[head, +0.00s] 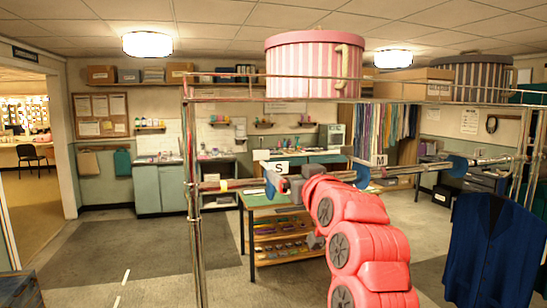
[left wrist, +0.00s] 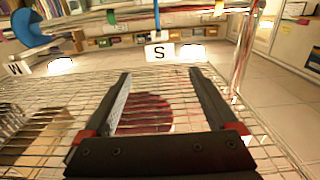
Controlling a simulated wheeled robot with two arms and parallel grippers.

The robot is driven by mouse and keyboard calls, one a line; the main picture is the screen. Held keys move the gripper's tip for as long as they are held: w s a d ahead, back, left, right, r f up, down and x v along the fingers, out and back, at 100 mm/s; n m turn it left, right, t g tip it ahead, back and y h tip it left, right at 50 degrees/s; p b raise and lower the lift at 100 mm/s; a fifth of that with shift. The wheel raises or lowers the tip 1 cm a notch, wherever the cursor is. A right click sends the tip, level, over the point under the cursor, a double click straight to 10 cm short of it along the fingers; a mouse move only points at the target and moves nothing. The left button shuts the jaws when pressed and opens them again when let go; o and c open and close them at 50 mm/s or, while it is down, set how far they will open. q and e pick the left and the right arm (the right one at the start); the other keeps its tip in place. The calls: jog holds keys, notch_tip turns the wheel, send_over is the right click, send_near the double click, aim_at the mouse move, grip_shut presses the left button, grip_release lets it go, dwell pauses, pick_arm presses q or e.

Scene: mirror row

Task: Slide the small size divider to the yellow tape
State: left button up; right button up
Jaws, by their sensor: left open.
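The small size divider is a blue disc (head: 270,187) with a white S tag (head: 276,166), hanging on the metal rail left of the M divider (head: 362,174). Yellow tape (head: 224,185) is wrapped on the rail farther left, apart from the divider. My left gripper (head: 284,186) is at the rail, close by the S divider. In the left wrist view its fingers (left wrist: 160,75) are open and empty, with the S tag (left wrist: 159,52) just beyond and between the tips. Contact with the divider cannot be told. My right gripper is not in view.
A wire shelf above the rail carries a pink striped hatbox (head: 315,65), a cardboard box (head: 414,85) and a dark striped hatbox (head: 470,74). A left upright post (head: 194,220) stands beside the tape. A blue jacket (head: 490,245) hangs at right.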

aim_at(279, 164)
pick_arm(q)
jog(key=p+x, duration=0.4)
jog(key=x, duration=0.8)
jog(key=shift+w+a+p, duration=0.1)
jog(key=shift+p, duration=0.2)
jog(key=shift+w+f, duration=0.1)
jog(key=shift+w, duration=0.35)
jog(key=shift+a, duration=0.1)
grip_shut()
